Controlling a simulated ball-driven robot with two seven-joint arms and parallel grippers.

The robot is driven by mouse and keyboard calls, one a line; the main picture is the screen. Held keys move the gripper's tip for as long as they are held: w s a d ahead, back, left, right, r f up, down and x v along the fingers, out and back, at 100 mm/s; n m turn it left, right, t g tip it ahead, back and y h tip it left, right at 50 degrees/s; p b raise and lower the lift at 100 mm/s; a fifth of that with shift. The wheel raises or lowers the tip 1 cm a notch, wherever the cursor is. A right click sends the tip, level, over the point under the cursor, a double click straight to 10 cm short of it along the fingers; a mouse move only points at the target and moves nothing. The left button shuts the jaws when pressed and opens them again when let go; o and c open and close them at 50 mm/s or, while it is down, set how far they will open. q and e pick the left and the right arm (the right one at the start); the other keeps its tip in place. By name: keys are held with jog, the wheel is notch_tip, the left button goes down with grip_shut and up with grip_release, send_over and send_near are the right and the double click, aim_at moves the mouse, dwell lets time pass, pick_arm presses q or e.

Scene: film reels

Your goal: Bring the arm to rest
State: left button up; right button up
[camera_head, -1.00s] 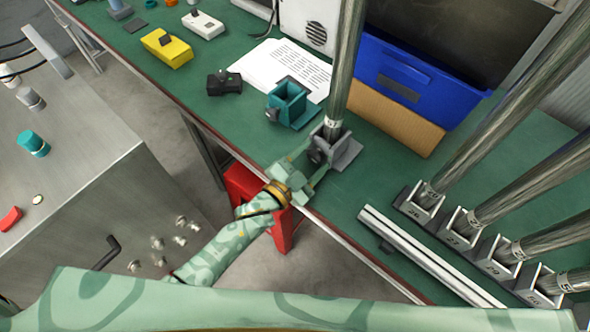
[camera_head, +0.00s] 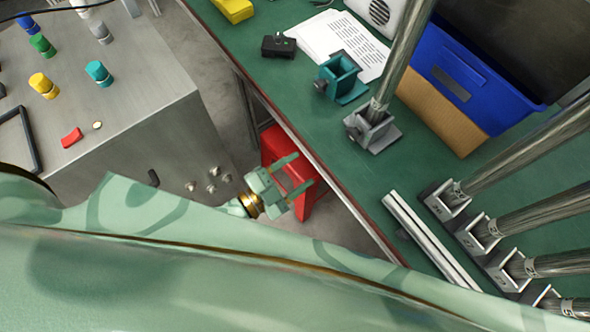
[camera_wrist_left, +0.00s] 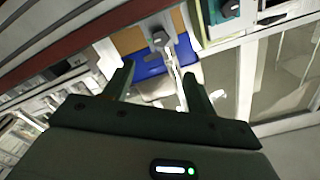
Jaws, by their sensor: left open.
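My left gripper (camera_head: 297,174) is open and empty in the head view. It hangs off the table's front edge, over a red object (camera_head: 272,146) on the floor side. Its two fingers also show in the left wrist view (camera_wrist_left: 157,80), apart with nothing between them. My left arm (camera_head: 150,205) crosses the lower part of the head view. A steel tube (camera_head: 400,60) stands in a grey clamp holder (camera_head: 372,130) on the green table, clear of the gripper. My right gripper is not in view.
A teal holder (camera_head: 342,80), a black box (camera_head: 279,46), papers (camera_head: 330,35) and a blue bin (camera_head: 470,80) stand on the green table (camera_head: 300,110). Several tubes (camera_head: 525,150) stand in a rack at right. A metal console (camera_head: 130,125) with knobs is at left.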

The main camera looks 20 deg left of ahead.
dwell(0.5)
pick_arm(q)
jog(key=s+a+f+n+g+y, duration=0.2)
jog(key=s+a+f+g+y, duration=0.15)
jog(key=f, duration=0.45)
jog(key=s+a+f+n+g+y, duration=0.25)
jog(key=s+a+f, duration=0.25)
jog(key=f, duration=0.3)
jog(key=s+a+f+n+g+y, duration=0.2)
jog(key=s+a+f, duration=0.2)
jog(key=f, duration=0.4)
jog(key=s+a+f+n+g+y, duration=0.1)
jog(key=s+a+f+n+g, duration=0.1)
jog(key=s, duration=0.8)
jog(key=s+a+f+n+g+y, duration=0.1)
jog(key=s+f+g, duration=0.3)
jog(key=s, duration=0.7)
jog(key=shift+s+a+f+n+y, duration=0.15)
jog(key=shift+a+f+n+y, duration=0.15)
jog(key=shift+a+f+n, duration=0.35)
jog(key=shift+s+d+f, duration=0.15)
jog(key=shift+d, duration=0.3)
jog(key=shift+c, duration=0.4)
